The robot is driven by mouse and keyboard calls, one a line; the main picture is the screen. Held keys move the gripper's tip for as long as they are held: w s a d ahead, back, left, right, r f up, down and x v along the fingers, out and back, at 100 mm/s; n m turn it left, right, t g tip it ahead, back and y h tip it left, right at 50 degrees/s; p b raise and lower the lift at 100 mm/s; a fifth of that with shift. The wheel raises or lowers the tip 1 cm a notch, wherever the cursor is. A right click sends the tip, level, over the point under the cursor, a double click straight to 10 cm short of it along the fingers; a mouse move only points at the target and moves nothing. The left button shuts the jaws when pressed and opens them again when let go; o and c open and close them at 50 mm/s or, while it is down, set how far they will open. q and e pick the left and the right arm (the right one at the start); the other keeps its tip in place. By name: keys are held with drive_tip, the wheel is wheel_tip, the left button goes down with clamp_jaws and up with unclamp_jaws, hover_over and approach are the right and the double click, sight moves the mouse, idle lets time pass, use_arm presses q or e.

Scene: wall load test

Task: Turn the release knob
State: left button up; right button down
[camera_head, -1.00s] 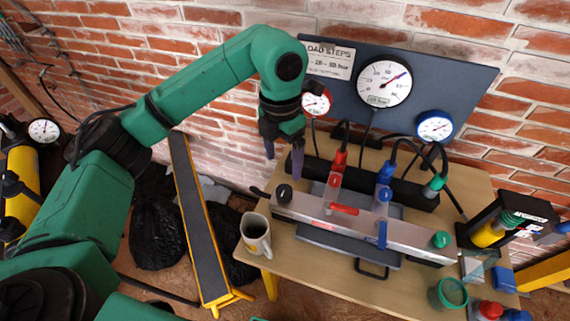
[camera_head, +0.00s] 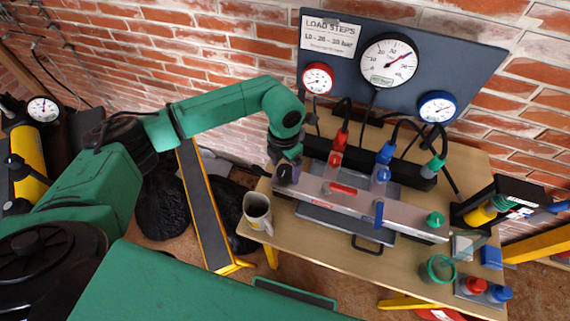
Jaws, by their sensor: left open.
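A silver manifold bar (camera_head: 340,203) lies on a wooden table (camera_head: 330,255) below the gauge panel. A black knob (camera_head: 285,174) sits at its left end and a green knob (camera_head: 435,219) at its right end. I cannot read which is labelled release. A red lever (camera_head: 343,189) and a blue lever (camera_head: 379,212) are between them. My left gripper (camera_head: 285,160) points down, open, right at the black knob and partly over it. Whether its fingers touch the knob cannot be told. My right gripper is not in view.
A dark panel (camera_head: 455,62) with a white gauge (camera_head: 388,62), a red gauge (camera_head: 318,78) and a blue gauge (camera_head: 437,107) stands behind. Hoses rise from the fittings. A mug (camera_head: 257,211) stands at the table's left edge. A green cup (camera_head: 438,269) is front right.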

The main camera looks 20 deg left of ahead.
use_arm(q)
drive_tip(key=shift+c, duration=0.3)
drive_tip(key=shift+w, duration=0.1)
drive_tip(key=c, duration=1.3)
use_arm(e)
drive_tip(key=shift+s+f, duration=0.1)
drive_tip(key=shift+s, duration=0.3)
use_arm(q)
drive_tip(key=shift+n, duration=0.3)
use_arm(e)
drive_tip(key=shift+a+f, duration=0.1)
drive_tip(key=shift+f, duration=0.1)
use_arm(q)
drive_tip(key=n+b, duration=0.1)
drive_tip(key=n, duration=0.1)
drive_tip(key=shift+f+n+b, duration=0.1)
drive_tip(key=shift+n+b, duration=0.2)
drive_tip(key=shift+b, duration=0.1)
drive_tip(key=n+b, duration=0.2)
drive_tip(key=n, duration=0.3)
drive_tip(key=n+b, duration=0.2)
drive_tip(key=n, duration=0.3)
drive_tip(key=shift+n, duration=0.4)
drive_tip(key=shift+r+n+b, duration=0.2)
drive_tip(key=shift+n+b, duration=0.15)
drive_tip(key=shift+n, duration=1.65)
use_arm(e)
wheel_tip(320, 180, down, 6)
